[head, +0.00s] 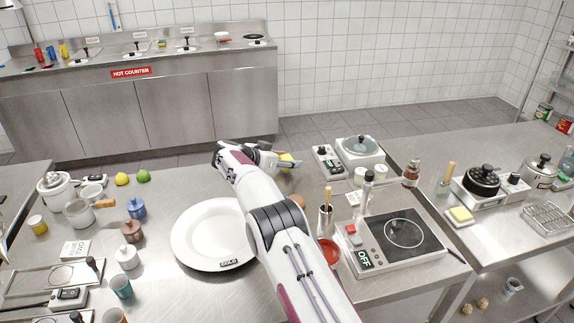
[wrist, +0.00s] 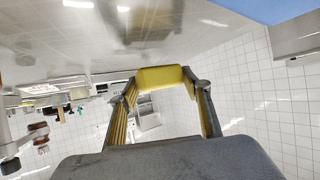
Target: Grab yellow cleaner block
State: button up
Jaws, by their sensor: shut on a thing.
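The yellow cleaner block (wrist: 160,77) is between the two fingertips of my gripper (wrist: 160,85) in the wrist view, with a finger against each end. My gripper is shut on the block. The arm hides part of the table and most of the gripper's underside in the head view.
A white plate (head: 192,237) lies left of my arm. Several pots and a lemon (head: 122,179) are at the left.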

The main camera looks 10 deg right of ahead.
aim_at(287, 158)
jog(key=shift+r, duration=3.9)
